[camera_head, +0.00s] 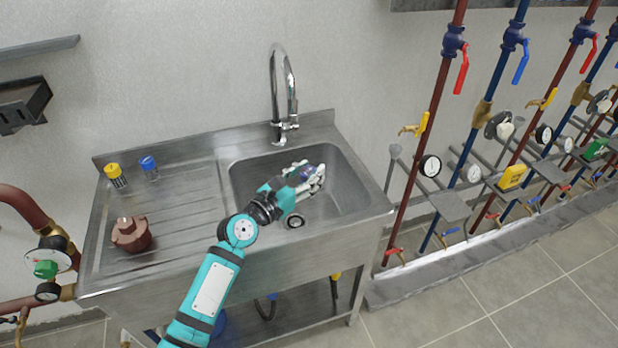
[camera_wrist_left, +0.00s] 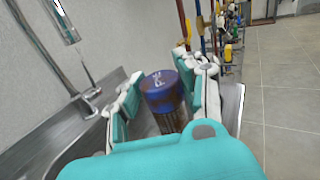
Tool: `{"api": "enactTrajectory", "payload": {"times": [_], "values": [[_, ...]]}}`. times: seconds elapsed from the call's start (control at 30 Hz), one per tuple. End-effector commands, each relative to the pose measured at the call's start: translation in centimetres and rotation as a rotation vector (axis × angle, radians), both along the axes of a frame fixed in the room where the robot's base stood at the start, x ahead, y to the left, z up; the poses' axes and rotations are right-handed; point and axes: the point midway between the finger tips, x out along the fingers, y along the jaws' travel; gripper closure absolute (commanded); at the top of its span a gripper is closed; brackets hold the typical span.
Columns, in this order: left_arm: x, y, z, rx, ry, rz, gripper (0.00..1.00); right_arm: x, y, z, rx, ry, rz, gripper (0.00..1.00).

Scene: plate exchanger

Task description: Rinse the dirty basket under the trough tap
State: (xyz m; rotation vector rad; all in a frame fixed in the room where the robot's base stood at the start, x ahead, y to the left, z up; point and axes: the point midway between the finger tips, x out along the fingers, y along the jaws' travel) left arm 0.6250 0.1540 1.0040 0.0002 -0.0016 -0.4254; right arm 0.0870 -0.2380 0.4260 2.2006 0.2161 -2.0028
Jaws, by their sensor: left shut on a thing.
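My left gripper (camera_head: 310,178) is over the sink basin (camera_head: 349,186), shut on a basket with a blue-purple cap (camera_head: 306,172). The chrome tap (camera_head: 280,85) arches from the back of the sink, behind and left of the gripper. The wrist view shows its spout (camera_wrist_left: 62,20) left of the basket, apart from it. My right gripper is out of view.
Red and blue pipes (camera_head: 430,120) with valves and gauges stand right of the sink.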

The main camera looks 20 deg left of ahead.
Motion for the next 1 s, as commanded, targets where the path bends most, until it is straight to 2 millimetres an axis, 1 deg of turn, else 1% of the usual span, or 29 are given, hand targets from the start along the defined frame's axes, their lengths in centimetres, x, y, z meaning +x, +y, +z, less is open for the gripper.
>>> {"api": "enactTrajectory", "payload": {"times": [0.03,0.37,0.8,0.9,1.0], "values": [[0.5,0.3,-0.4,0.001,-0.003,0.001,0.94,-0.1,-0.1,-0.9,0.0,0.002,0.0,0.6],[3.4,1.8,-1.1,0.001,-0.003,0.002,0.94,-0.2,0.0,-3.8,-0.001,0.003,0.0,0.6],[7.1,3.6,-2.1,0.002,-0.002,0.001,0.94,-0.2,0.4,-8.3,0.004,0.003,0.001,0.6],[7.9,4.1,-2.2,0.0,-0.001,0.002,0.94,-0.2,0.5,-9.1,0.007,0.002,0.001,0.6],[8.8,4.5,-2.2,0.0,-0.001,0.003,0.94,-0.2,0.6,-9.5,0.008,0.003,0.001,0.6]]}}
